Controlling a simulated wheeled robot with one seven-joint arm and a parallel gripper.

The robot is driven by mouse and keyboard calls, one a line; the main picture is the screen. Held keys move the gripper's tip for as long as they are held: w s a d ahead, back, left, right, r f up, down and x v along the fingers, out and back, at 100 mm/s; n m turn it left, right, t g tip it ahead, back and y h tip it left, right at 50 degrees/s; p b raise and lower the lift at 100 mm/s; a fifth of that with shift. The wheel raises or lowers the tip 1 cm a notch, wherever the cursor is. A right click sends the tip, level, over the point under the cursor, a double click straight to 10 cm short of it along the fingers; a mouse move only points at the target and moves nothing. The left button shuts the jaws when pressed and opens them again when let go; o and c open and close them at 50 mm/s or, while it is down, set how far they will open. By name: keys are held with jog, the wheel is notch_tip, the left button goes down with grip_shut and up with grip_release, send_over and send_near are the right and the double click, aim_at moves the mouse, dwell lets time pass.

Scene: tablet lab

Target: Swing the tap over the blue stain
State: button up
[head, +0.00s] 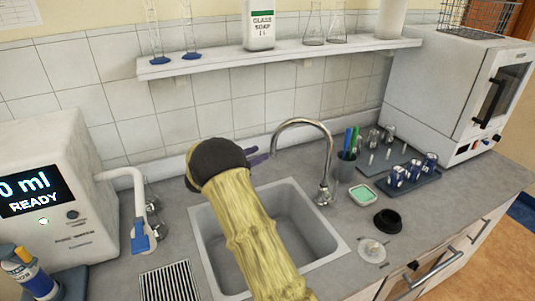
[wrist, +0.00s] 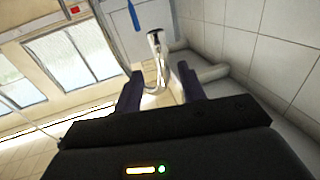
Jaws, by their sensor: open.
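The chrome tap (head: 325,150) stands at the back right of the sink (head: 322,240). Its curved neck arches left, and its spout end is close to my gripper (head: 260,156). My gripper is open, with its dark fingers pointing right toward the spout. In the wrist view, the tap (wrist: 155,42) shows beyond and between the two fingers of my gripper (wrist: 160,86). I cannot tell whether the fingers touch it. I see no blue stain; my sleeved arm covers much of the sink basin.
Left of the sink stands a white dispenser (head: 50,155) with a spout. A pen cup (head: 346,168), a green-topped dish (head: 363,194) and a black bowl (head: 388,221) stand right of the tap. A shelf (head: 285,56) with glassware runs above. A white oven (head: 430,90) stands at the right.

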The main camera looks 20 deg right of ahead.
jog(key=b+v, duration=0.2)
jog(key=v, duration=0.7)
jog(key=shift+a, duration=0.4)
